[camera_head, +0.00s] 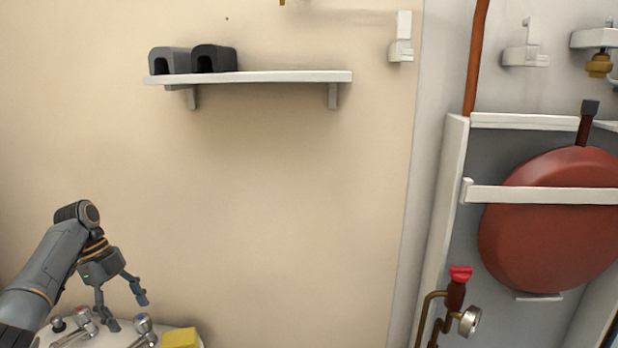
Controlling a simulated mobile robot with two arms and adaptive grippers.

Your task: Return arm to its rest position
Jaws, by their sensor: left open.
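My left gripper (126,312) is at the lower left, with its arm coming in from the left edge. Its fingers point down and are spread apart, with nothing between them. It hangs just above or in front of a white basin (199,340) at the bottom edge; the exact gap cannot be told. My right gripper is not in this view.
Metal taps (143,326) and a yellow block (180,338) are near the left fingers. A white wall shelf (290,76) holds a grey holder (169,60) and a black holder (214,58). A red tank (552,235) and pipes stand at right. The middle wall is bare.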

